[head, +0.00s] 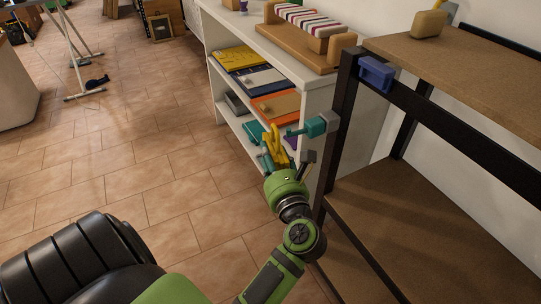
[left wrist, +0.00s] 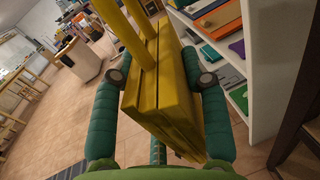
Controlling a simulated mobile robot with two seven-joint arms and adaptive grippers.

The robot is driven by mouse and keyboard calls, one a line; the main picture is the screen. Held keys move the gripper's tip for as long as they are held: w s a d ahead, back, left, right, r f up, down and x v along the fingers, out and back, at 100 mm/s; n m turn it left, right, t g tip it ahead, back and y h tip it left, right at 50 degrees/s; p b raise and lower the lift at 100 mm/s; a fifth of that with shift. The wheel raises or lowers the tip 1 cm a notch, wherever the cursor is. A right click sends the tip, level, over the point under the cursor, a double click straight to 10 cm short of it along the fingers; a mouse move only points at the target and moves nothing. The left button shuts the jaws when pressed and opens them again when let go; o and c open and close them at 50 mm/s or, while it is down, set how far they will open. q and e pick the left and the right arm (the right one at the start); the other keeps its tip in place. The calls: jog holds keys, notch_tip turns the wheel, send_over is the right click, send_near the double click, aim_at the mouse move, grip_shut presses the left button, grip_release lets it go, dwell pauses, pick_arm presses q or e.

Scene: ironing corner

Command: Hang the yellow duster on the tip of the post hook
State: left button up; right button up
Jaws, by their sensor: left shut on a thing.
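The yellow duster (head: 274,147) is held upright by my left gripper (head: 284,166), and its upper part rises above the fingers. In the left wrist view the folded yellow duster (left wrist: 160,95) sits between the two teal finger pads, with two yellow strips running up from it. The teal post hook (head: 314,127) sticks out to the left from a grey block on the dark post. In the head view the duster is just left of and slightly below the hook's tip, apart or nearly so; the depth gap is unclear. My right gripper is not in view.
The dark post (head: 340,105) belongs to a rack with brown shelves (head: 430,240) on the right. A blue block (head: 376,73) sits higher on the rack. A white shelf unit (head: 216,62) with books stands behind the duster. The tiled floor to the left is open.

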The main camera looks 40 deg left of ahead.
pick_arm(q)
jog(key=w, duration=0.1)
jog(key=w+d+b, duration=0.1)
jog(key=w, duration=0.1)
jog(key=w+d, duration=0.1)
jog(key=w, duration=0.1)
jog(key=shift+d+b, duration=0.1)
jog(key=shift+b, duration=0.25)
dwell(0.6)
jog(key=shift+r, duration=0.1)
jog(key=shift+f, duration=0.25)
jog(key=shift+w+f+b, duration=0.1)
jog(key=shift+f+b, duration=0.55)
jog(key=shift+b, duration=0.2)
jog(key=o, duration=1.3)
